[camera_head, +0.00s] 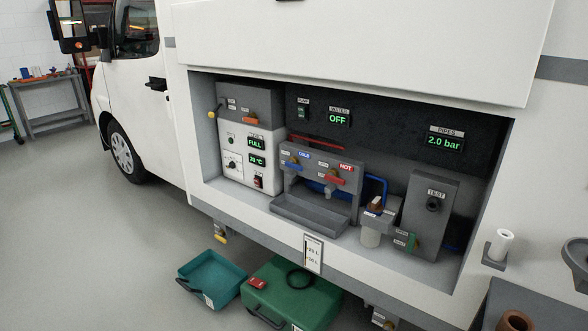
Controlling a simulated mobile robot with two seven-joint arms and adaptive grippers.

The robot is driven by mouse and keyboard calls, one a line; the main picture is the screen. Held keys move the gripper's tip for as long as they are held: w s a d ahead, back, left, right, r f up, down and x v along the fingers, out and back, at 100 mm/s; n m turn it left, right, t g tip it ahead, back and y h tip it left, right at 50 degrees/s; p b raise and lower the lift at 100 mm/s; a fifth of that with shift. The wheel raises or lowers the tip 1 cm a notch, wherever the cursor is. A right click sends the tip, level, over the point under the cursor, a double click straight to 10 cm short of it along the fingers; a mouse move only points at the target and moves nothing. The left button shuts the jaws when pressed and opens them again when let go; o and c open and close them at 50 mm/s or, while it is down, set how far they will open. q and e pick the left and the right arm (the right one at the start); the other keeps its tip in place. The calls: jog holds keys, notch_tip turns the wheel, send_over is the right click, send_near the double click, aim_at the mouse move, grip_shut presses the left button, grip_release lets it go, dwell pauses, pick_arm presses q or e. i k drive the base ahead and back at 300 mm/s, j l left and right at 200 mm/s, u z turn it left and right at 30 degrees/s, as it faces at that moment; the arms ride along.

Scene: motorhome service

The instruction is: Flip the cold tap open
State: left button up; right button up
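The cold tap (291,162) sits on the left of the grey tap panel (318,163) inside the open service bay, beside the blue COLD label (304,155). A small blue lever shows at it; its exact angle is too small to tell. The hot tap (335,180) with a red lever is to its right, under the red HOT label (346,167). A grey sink tray (308,212) lies below both taps. Neither of my grippers is in view.
A white heater unit (243,165) stands left of the taps; a TEST block (432,205) stands right. The raised hatch (360,40) hangs above the bay. A teal tray (212,277) and green case (290,295) lie on the floor in front. The display reads WATER OFF.

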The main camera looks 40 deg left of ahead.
aim_at(290, 164)
jog(key=i+j+u, duration=0.15)
jog(key=i+j, duration=0.65)
jog(key=i+j+u, duration=0.1)
jog(key=i+j, duration=0.6)
jog(key=i, duration=0.25)
